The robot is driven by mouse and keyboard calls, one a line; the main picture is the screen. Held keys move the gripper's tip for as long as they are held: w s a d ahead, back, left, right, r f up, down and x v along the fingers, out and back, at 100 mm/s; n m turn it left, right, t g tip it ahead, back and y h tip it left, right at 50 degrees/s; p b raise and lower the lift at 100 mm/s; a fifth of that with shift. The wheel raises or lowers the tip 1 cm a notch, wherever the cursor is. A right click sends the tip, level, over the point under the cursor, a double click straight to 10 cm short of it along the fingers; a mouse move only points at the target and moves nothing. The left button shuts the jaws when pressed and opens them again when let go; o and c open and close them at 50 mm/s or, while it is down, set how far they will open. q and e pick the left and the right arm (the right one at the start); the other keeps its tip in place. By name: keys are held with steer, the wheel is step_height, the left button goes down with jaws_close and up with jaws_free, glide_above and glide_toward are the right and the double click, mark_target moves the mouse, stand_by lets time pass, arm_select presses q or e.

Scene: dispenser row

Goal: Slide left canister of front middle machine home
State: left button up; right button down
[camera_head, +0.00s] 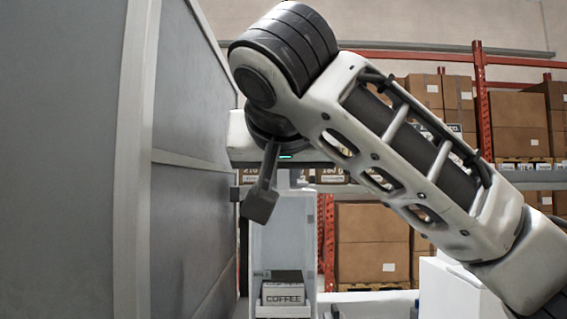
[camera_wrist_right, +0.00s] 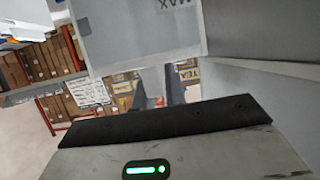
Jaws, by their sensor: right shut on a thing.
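My right gripper (camera_head: 258,205) hangs at the end of my right arm, beside a large grey panel. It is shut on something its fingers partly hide. In the right wrist view the dark fingers (camera_wrist_right: 158,92) reach toward a pale canister-like box (camera_wrist_right: 135,32) marked MAX, seen upside down. This looks like the canister, but its grip point and how far it sits in its machine cannot be told. My left gripper is not in view.
A tall white housing (camera_head: 283,235) stands behind the gripper, with a COFFEE box (camera_head: 283,299) low in it. The grey panel (camera_head: 190,230) closes off the left side. Red racks with cardboard boxes (camera_head: 372,240) stand at the back.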

steer(key=shift+w, duration=0.45)
steer(key=shift+w+a+f+p, duration=0.1)
steer(key=shift+w+a+p, duration=0.1)
steer(key=shift+w+p, duration=1.4)
steer(key=shift+w+a+p, duration=0.2)
steer(key=shift+w+p, duration=0.7)
steer(key=shift+w, duration=1.4)
steer(key=shift+f, duration=0.1)
steer(key=shift+w+a+f, duration=0.1)
steer(key=shift+w+f, duration=0.65)
steer(key=shift+w, duration=0.05)
steer(key=shift+f, duration=0.1)
